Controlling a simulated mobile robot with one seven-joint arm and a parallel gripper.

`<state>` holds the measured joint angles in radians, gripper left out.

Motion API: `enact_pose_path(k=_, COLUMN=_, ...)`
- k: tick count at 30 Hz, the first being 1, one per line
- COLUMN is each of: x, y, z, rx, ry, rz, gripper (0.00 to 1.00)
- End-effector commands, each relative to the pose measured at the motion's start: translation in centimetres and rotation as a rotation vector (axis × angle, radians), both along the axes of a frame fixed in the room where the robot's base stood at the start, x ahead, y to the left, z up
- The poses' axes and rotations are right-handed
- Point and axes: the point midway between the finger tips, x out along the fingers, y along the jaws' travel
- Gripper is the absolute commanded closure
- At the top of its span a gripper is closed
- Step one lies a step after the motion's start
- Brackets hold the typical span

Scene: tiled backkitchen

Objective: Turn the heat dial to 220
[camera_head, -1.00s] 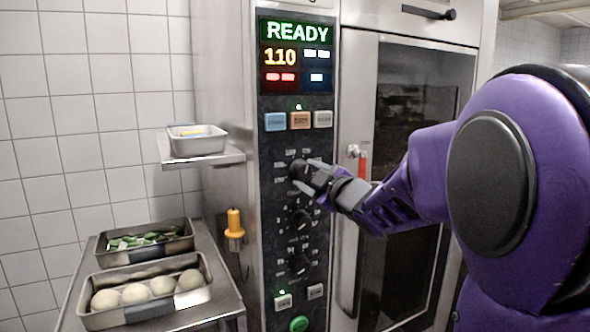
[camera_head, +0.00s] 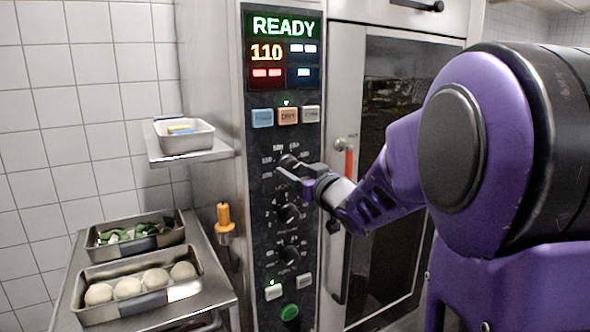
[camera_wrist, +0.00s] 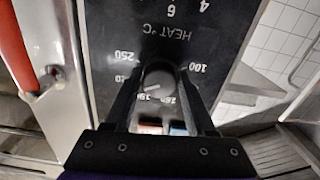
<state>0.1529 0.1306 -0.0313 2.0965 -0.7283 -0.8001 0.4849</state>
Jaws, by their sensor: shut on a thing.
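My gripper (camera_wrist: 161,72) is shut on the dial, one finger on each side. In the head view the gripper (camera_head: 297,172) is at the top dial of the panel and partly hides it. The display (camera_head: 285,50) reads READY and 110. I cannot read the dial's exact setting because the fingers hide part of the scale.
Two more dials (camera_head: 289,213) sit below on the panel, with mode buttons (camera_head: 287,116) above. A shelf with a metal tin (camera_head: 185,138) and a cart with food trays (camera_head: 137,290) stand left.

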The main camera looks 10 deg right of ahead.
Motion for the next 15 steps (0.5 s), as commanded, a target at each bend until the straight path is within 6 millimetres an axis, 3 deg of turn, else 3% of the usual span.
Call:
enact_pose_path(k=1, x=0.11, y=0.21, z=0.72, rx=0.018, ry=-0.01, rz=0.004, gripper=1.0)
enact_pose_path(k=15, x=0.11, y=0.22, z=0.68, rx=0.075, ry=0.01, rz=0.004, gripper=1.0)
